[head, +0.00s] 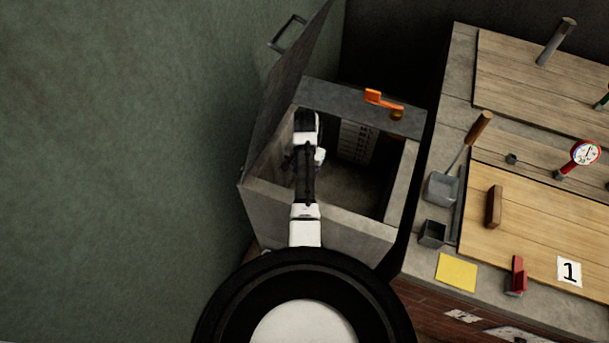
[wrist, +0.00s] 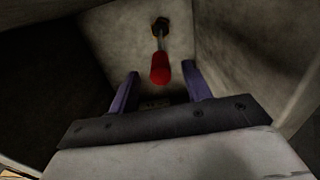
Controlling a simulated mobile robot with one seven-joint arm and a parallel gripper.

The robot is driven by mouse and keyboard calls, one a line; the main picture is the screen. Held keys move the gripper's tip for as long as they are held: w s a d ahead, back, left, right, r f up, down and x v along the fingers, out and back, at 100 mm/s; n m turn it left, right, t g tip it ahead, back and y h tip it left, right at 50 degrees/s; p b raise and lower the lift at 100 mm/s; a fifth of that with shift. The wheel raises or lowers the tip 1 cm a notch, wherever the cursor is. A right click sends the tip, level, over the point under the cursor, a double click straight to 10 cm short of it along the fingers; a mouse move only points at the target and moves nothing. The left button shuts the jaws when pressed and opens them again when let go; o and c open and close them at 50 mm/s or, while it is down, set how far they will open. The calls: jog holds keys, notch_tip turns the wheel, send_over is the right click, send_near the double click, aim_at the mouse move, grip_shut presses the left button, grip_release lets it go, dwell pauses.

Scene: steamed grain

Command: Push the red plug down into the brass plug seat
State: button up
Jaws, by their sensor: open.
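The red plug (wrist: 160,69) shows in the wrist view as a red end on a thin metal stem. The stem runs up to a dark, brass-brown fitting (wrist: 160,25) on the pale inner wall, which looks like the plug seat. How deep the stem sits in it I cannot tell. My gripper (wrist: 159,76) is open, with its two purple-grey fingers on either side of the red end and visible gaps on both sides. In the head view my gripper (head: 303,162) reaches into the open grey box, and my arm hides the plug and seat there.
The grey box (head: 343,218) has walls close around my gripper and a raised lid (head: 287,85) at the left. An orange lever (head: 383,103) lies on its back rim. A counter (head: 430,230) with a scoop, dial gauge and yellow card stands at the right.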

notch_tip(320, 180, up, 10)
jog(key=p, duration=0.3)
jog(key=shift+f, duration=0.1)
dwell(0.6)
